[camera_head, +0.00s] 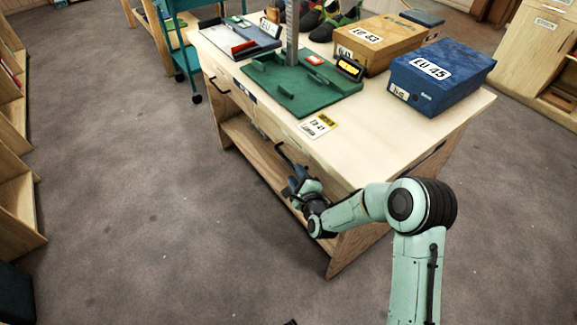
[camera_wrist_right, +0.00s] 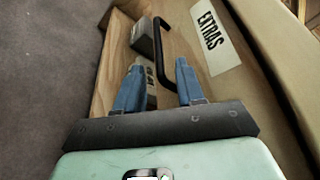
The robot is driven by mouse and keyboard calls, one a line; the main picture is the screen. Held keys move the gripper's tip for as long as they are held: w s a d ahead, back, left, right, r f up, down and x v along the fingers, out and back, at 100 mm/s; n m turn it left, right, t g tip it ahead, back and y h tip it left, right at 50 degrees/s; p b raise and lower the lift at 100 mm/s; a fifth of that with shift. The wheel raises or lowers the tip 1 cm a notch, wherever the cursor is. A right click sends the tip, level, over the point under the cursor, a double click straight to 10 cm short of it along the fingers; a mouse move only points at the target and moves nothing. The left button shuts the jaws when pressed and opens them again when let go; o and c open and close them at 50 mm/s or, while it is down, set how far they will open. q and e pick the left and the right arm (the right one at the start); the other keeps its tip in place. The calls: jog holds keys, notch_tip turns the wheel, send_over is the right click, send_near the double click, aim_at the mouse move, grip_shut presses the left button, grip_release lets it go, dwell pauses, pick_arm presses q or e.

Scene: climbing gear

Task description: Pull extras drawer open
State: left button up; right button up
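The extras drawer (camera_wrist_right: 222,62) has a wooden front with a white EXTRAS label (camera_wrist_right: 209,32) in the right wrist view. Its black bar handle (camera_wrist_right: 158,40) stands out from the front. In the head view the handle (camera_head: 285,154) shows on the table's front side, just above my right gripper (camera_head: 295,180). In the wrist view my right gripper (camera_wrist_right: 158,66) is open, its blue fingers apart, with the lower part of the handle between them in the picture. I cannot tell whether they touch it. The drawer looks shut.
The wooden table (camera_head: 375,133) holds a green measuring board (camera_head: 285,88), a blue box (camera_head: 440,75), a tan box (camera_head: 378,42) and a grey tray (camera_head: 238,42). A teal cart (camera_head: 182,60) stands behind it. Shelves (camera_head: 15,180) line the left edge. The carpet (camera_head: 130,200) between is clear.

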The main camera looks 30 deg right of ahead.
aim_at(290, 164)
jog(key=b+x, duration=0.1)
jog(key=x, duration=0.4)
jog(key=shift+w+f, duration=0.2)
jog(key=shift+w, duration=0.15)
jog(key=shift+w+d+f, duration=0.1)
jog(key=shift+w+d, duration=0.05)
jog(key=shift+w, duration=0.3)
pick_arm(q)
jog(key=shift+a+f, duration=0.25)
jog(key=shift+f, duration=0.3)
jog(key=shift+a+f, duration=0.25)
jog(key=shift+f, duration=0.25)
pick_arm(e)
grip_shut()
